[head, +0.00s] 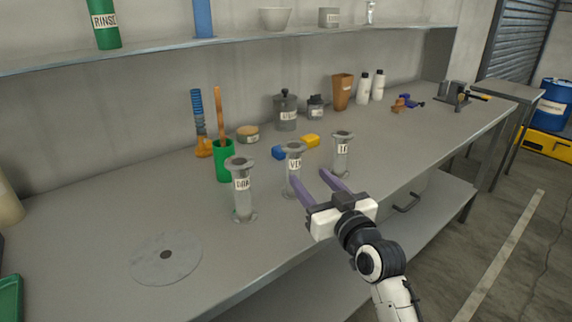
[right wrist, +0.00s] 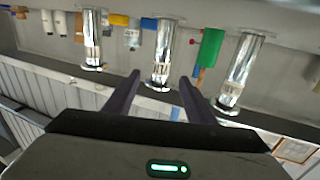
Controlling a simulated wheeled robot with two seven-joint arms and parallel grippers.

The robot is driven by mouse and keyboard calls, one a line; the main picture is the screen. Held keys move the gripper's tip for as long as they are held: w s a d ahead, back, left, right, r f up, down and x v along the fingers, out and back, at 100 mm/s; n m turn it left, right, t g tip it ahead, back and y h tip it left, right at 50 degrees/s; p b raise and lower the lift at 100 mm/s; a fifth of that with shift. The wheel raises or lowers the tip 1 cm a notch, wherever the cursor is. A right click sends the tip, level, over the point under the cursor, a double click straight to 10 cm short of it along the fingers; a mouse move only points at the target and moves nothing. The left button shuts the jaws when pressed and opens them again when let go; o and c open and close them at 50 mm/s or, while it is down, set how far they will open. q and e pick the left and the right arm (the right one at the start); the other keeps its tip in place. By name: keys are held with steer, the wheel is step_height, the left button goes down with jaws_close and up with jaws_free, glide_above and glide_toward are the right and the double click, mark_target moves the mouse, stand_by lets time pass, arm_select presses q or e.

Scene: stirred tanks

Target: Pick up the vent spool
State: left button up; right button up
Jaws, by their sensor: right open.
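The vent spool (head: 292,172) is a grey flanged tube with a white label reading "VEN". It stands upright on the bench, in the middle of three similar spools. My right gripper (head: 310,176) is open and empty, with its purple fingers pointing at the vent spool from the front right. One finger overlaps the spool's lower body in the head view. In the right wrist view the vent spool (right wrist: 162,55) shows between the open fingers (right wrist: 160,78); I cannot tell whether its body is within the jaws. My left gripper is not in view.
A spool labelled "DRA" (head: 242,192) stands to the left and another spool (head: 342,155) to the right, both close by. Blue and yellow blocks (head: 311,141) and a green cup (head: 224,162) sit behind. A flat grey disc (head: 165,258) lies at the front left.

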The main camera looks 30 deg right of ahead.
mark_target(297, 167)
steer(key=x, duration=0.2)
steer(key=shift+w+d, duration=0.1)
steer(key=shift+w, duration=0.25)
steer(key=x, duration=0.2)
steer(key=f+x, duration=0.1)
steer(key=x, duration=0.1)
steer(key=shift+w, duration=0.65)
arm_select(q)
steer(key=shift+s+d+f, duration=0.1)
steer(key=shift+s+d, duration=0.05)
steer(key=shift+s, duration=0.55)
arm_select(e)
steer(key=shift+c, duration=1.3)
steer(key=shift+r, duration=0.1)
jaws_close()
